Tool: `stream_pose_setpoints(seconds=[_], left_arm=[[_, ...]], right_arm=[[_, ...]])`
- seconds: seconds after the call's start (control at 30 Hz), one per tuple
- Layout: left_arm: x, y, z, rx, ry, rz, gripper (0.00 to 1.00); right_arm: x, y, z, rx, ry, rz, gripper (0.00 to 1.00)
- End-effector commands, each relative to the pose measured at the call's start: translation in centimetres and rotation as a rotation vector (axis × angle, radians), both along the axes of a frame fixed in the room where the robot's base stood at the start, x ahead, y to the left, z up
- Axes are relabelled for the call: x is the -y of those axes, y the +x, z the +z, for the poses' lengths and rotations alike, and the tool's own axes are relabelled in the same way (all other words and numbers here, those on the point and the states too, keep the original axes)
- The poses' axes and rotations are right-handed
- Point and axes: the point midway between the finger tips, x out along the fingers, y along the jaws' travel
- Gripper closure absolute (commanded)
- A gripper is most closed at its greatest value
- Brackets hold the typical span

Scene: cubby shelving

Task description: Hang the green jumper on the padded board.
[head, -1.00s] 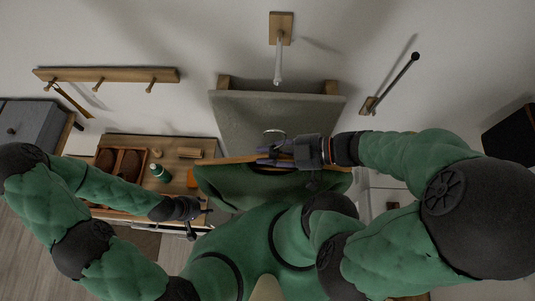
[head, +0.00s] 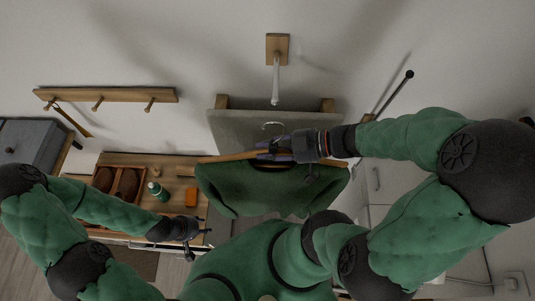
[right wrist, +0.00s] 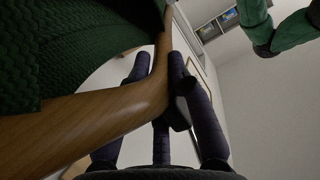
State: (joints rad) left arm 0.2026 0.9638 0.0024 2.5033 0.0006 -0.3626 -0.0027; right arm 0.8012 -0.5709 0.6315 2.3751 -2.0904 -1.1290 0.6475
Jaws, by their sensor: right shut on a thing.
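The green jumper (head: 270,190) hangs on a wooden hanger (head: 222,157) with a metal hook (head: 271,126). In the head view it is in front of the grey padded board (head: 228,127) and covers its lower part. I cannot tell whether the hook touches the board. My right gripper (head: 272,149) is shut on the hanger near its middle, below the hook. The right wrist view shows the wooden hanger (right wrist: 90,115) at the fingers, with the green knit (right wrist: 70,50) beside it. My left gripper (head: 202,238) is open and empty, low at the left, apart from the jumper.
A wall rod on a wooden plate (head: 277,48) points down above the board. A peg rail (head: 120,95) is at the upper left; a black-tipped rod (head: 395,90) is at the right. A wooden counter (head: 140,161) holds a tray, a green bottle (head: 158,191) and an orange block (head: 191,197).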

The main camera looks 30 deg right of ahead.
Motion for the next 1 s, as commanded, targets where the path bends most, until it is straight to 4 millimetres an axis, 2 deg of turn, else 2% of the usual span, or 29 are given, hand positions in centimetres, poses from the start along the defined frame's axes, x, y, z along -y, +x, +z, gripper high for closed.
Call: stream_pose_setpoints(seconds=[1.0], left_arm=[[0.0, 0.0, 0.0, 0.0, 0.0, 0.0, 0.6]], right_arm=[[3.5, 5.7, 0.1, 0.001, 0.001, 0.0, 1.0]])
